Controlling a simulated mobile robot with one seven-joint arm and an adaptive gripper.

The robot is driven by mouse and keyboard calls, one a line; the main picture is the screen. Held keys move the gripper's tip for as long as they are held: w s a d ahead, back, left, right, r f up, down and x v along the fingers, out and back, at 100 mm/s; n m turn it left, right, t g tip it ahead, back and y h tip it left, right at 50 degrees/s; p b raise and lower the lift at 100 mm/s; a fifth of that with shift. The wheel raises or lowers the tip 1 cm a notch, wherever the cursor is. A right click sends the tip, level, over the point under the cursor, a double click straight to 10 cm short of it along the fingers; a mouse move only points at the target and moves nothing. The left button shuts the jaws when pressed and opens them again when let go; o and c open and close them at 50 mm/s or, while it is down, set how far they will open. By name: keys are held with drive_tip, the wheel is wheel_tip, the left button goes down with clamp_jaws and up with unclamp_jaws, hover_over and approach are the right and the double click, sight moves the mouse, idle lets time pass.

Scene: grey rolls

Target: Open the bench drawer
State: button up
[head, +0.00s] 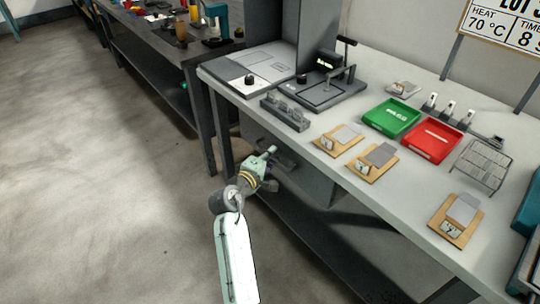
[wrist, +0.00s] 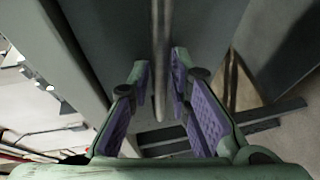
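The grey bench drawer (head: 316,181) hangs under the white-topped bench (head: 335,113) and looks shut in the head view. Its bar handle is mostly hidden behind my gripper there. In the wrist view the handle (wrist: 160,60) is a thin grey bar in front of the drawer's grey front (wrist: 208,25). My gripper (head: 271,166) is at the drawer front. In the wrist view its purple-padded fingers (wrist: 160,78) are apart, one on each side of the bar, with a visible gap on both sides.
On the bench top stand a green tray (head: 391,118), a red tray (head: 431,141), several wooden boards with grey pieces, a wire rack (head: 481,164) and a press (head: 325,86). A dark lower shelf (head: 320,235) lies beneath the drawer. The floor to the left is clear.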

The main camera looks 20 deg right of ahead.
drive_tip(key=shift+c, duration=0.5)
clamp_jaws()
